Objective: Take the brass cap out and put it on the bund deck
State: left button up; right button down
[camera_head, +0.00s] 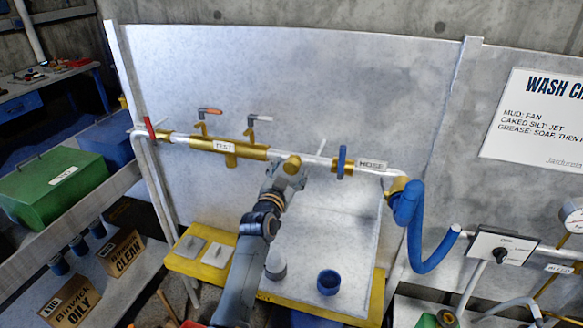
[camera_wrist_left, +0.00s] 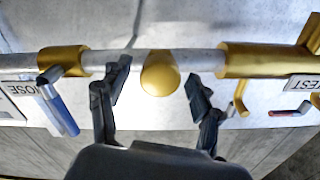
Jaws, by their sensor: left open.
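The brass cap (camera_head: 292,164) sits on the silver pipe, between the brass TEST block (camera_head: 228,147) and the HOSE tag (camera_head: 373,164). In the left wrist view, the cap (camera_wrist_left: 160,75) shows its rounded end to the camera. My left gripper (camera_head: 286,178) is open at the cap. In its wrist view the fingers (camera_wrist_left: 158,82) stand on either side of the cap, with gaps, not touching it. The bund deck (camera_head: 377,290), grey with a yellow rim, lies below. My left arm hides part of it. My right gripper is out of view.
On the deck stand a blue cup (camera_head: 328,282), a grey cup (camera_head: 275,265) and two pale plates (camera_head: 217,254). Bare deck shows around the blue cup. A blue valve handle (camera_head: 341,161) and a blue hose (camera_head: 412,225) are right of the cap.

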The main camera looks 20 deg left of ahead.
pick_arm(q)
jog(key=m+p, duration=0.1)
jog(key=m, duration=0.2)
jog(key=shift+r, duration=0.15)
jog(key=m, duration=0.3)
jog(key=shift+a, duration=0.1)
jog(key=m, duration=0.3)
jog(key=shift+m+p, duration=0.3)
jog(key=m, duration=0.9)
jog(key=shift+p, duration=0.4)
jog(key=shift+m, duration=1.1)
jog(key=c, duration=1.2)
jog(key=o, duration=0.4)
jog(key=c, duration=0.5)
jog(key=n, duration=0.4)
jog(key=shift+n, duration=0.7)
